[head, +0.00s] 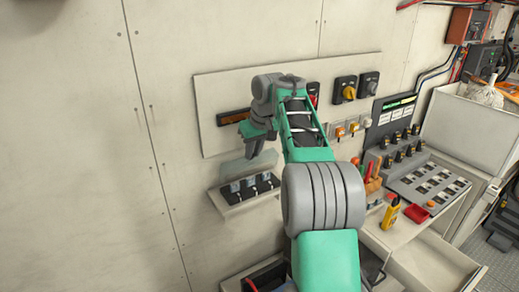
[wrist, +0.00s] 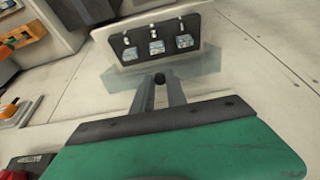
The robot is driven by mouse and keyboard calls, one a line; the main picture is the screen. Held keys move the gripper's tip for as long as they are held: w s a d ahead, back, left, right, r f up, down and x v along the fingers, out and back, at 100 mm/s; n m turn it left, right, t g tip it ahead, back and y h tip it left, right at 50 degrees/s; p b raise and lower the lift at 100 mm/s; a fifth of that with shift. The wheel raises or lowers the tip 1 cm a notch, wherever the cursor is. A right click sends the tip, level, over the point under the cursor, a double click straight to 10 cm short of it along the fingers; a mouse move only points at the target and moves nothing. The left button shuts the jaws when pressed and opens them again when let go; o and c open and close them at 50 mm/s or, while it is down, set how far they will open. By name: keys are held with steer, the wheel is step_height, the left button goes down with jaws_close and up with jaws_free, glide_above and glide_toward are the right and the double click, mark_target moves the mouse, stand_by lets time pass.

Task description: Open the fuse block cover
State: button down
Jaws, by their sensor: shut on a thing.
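The fuse block (head: 236,206) is a pale base on the wall with a black strip of several fuses, below and left of the switch panel in the head view. It also shows in the wrist view (wrist: 193,22), at the top. Its cover (head: 234,171) is a clear, faintly tinted sheet, raised along the block's upper side with the fuses exposed. The cover (wrist: 203,79) lies across the fingertips in the wrist view. My gripper (wrist: 160,80) is shut on a small dark knob at the cover; the exact contact is partly hidden by the fingers.
The wall panel (head: 212,88) behind my arm carries a red switch, a yellow knob (head: 349,90) and a dark knob (head: 369,84). The wall left of the block is bare.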

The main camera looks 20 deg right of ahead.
steer(key=shift+w+r+g, duration=0.1)
steer(key=shift+w+g, duration=0.2)
stand_by(0.4)
steer(key=c, duration=1.3)
jaws_free()
steer(key=shift+c, duration=0.2)
steer(key=shift+s+r, duration=0.15)
steer(key=shift+r, duration=0.25)
steer(key=s+d+b, duration=0.1)
steer(key=s+b, duration=0.3)
steer(key=s, duration=0.8)
steer(key=shift+r, duration=0.15)
steer(key=shift+d, duration=0.1)
